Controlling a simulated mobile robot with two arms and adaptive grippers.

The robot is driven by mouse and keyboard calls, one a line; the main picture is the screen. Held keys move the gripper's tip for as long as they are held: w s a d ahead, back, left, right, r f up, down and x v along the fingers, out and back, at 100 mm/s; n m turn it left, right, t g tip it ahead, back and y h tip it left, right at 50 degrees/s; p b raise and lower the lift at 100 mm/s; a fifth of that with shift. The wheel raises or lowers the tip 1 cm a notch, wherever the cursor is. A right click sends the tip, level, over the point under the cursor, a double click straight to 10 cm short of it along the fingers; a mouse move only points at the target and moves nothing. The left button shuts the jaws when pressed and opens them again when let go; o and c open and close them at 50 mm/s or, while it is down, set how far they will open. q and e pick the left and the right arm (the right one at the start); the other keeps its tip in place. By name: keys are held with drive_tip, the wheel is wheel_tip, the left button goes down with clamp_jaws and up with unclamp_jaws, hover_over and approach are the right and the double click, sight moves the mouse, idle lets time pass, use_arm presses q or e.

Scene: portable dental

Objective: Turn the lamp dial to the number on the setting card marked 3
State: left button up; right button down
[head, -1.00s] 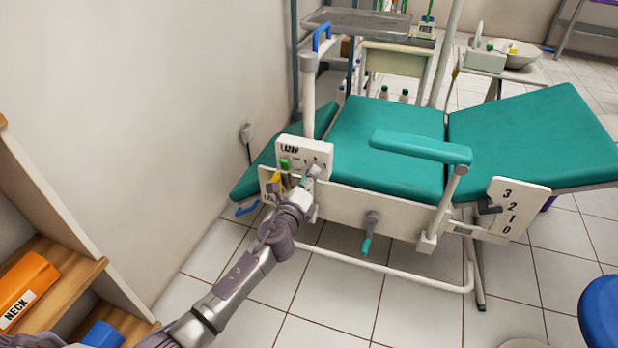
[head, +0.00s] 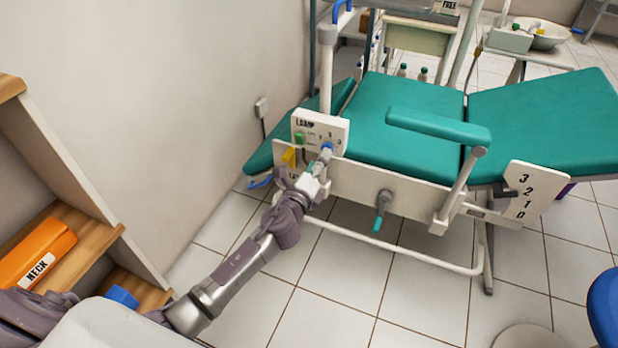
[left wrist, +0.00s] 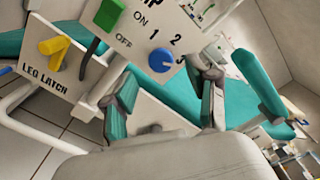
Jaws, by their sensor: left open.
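The white lamp panel (head: 303,124) stands at the near left side of the chair, with a green switch (head: 299,139) and a blue dial (head: 327,147). In the left wrist view the dial (left wrist: 161,60) has the numbers 1, 2 and 3 around its upper right side; I cannot read its pointer clearly. My left gripper (head: 318,163) is just in front of the dial. In the left wrist view its fingers (left wrist: 165,98) are open and empty, spread on either side below the dial, apart from it. I see no setting card that I can identify. My right gripper is out of view.
A yellow leg latch (left wrist: 53,46) sits beside the lamp panel. The teal chair (head: 410,105) has a raised armrest (head: 440,125) and a 3-2-1-0 plate (head: 533,192). A wooden shelf (head: 95,238) with an orange neck cushion (head: 38,252) is at left. The floor between is clear.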

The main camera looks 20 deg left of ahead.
use_arm(q)
drive_tip(key=s, duration=0.8)
drive_tip(key=shift+s+a, duration=0.15)
